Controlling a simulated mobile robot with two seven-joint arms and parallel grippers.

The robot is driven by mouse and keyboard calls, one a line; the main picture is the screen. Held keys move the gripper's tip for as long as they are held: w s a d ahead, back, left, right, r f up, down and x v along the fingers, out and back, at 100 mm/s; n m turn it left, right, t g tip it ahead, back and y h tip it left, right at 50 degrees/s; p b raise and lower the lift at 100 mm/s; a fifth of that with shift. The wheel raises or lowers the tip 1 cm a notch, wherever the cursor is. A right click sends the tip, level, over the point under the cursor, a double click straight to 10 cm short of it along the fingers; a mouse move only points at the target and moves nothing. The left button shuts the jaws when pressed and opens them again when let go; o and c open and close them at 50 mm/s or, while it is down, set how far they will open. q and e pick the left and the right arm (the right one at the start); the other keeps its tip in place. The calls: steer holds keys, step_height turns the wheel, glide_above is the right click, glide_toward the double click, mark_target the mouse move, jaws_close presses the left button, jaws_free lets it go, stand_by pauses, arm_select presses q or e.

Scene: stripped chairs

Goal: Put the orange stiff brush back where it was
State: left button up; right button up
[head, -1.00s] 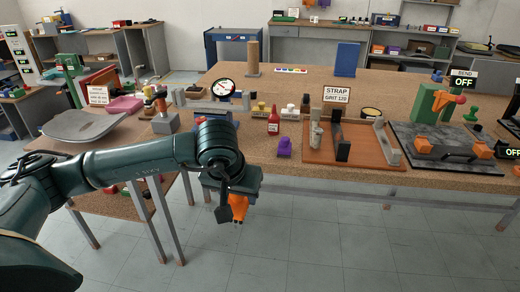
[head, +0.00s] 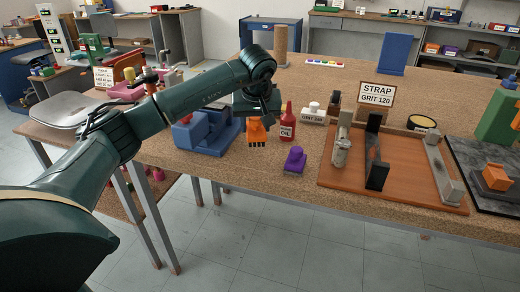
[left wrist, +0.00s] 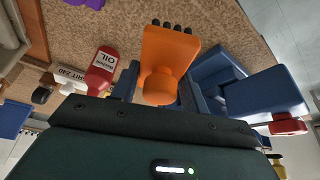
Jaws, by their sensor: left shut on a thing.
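The orange stiff brush (head: 256,132) is in my left gripper (head: 256,112), which is shut on it. Its dark bristles point down, close to the cork bench top; I cannot tell whether they touch it. In the left wrist view the orange brush (left wrist: 170,50) shows its flat orange body and rounded knob, with the bristles at the far end. It is between a red oil bottle (head: 287,124) and a blue block-like fixture (head: 195,132). My right gripper is not in view.
A purple brush (head: 294,160) stands near the bench's front edge, to the right. A GRIT 240 block (head: 312,115) is behind the bottle. The strap board (head: 330,182) with its metal bars lies further right. Bare cork (head: 260,172) lies in front.

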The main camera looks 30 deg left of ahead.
arm_select(q)
steer(key=shift+f, duration=3.3)
steer(key=o, duration=1)
steer(key=shift+f, duration=0.15)
steer(key=shift+c, duration=0.2)
